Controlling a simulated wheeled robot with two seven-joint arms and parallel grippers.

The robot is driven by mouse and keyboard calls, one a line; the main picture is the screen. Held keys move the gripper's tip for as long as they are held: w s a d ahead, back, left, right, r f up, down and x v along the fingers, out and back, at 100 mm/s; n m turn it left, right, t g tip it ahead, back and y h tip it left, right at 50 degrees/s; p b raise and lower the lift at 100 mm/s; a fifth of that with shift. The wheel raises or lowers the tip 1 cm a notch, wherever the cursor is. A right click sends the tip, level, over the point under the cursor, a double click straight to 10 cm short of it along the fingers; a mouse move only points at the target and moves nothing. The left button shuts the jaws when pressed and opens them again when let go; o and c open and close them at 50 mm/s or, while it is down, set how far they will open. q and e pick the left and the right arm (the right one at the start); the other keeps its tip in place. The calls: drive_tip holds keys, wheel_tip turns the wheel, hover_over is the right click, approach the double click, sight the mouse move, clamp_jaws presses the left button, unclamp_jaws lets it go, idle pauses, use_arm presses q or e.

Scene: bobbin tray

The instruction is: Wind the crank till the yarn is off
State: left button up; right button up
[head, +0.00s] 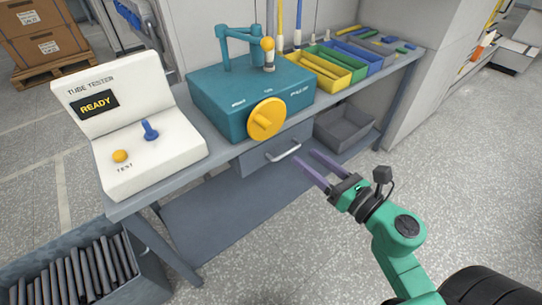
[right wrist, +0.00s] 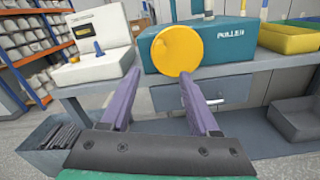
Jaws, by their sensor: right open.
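The teal puller machine (head: 232,98) stands on the bench. Its yellow round crank wheel (head: 266,119) is on the front face, and a small knob sticks out of it. A teal bent arm and a post with an orange ball (head: 267,44) are on top. Any yarn is too small to tell. My right gripper (head: 307,169) is open and empty, below and to the right of the wheel, in front of the bench drawer. In the right wrist view the wheel (right wrist: 178,50) shows ahead, above and between the purple fingers. My left gripper is not in view.
A white tube tester (head: 150,160) reading READY stands left on the bench (head: 222,161). Yellow, green and blue trays (head: 322,72) stand right. A drawer (head: 275,152) and a grey bin (head: 345,127) are below. A crate of dark tubes (head: 20,270) is at lower left. Floor right is clear.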

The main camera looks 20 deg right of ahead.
drive_tip(key=n, duration=0.1)
drive_tip(key=p, duration=0.4)
approach(268, 127)
drive_tip(key=w, duration=0.3)
drive_tip(key=shift+w+a+n, duration=0.1)
drive_tip(key=shift+a+n, duration=0.2)
drive_tip(key=shift+a, duration=0.1)
drive_tip(key=shift+h, duration=0.3)
drive_tip(key=x, duration=0.2)
drive_tip(key=p+x, duration=0.1)
drive_tip(key=x, duration=0.4)
drive_tip(key=shift+w+f+p, duration=0.15)
drive_tip(key=shift+f+p, duration=0.2)
drive_tip(key=shift+p, duration=0.05)
drive_tip(key=shift+w+a+f, duration=0.1)
drive_tip(key=shift+w+a, duration=0.05)
drive_tip(key=shift+w, duration=0.15)
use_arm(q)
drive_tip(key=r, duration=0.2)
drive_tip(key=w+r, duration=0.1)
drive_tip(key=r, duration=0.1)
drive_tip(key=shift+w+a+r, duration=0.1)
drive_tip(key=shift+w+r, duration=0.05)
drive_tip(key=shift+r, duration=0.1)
use_arm(e)
drive_tip(key=shift+c, duration=0.4)
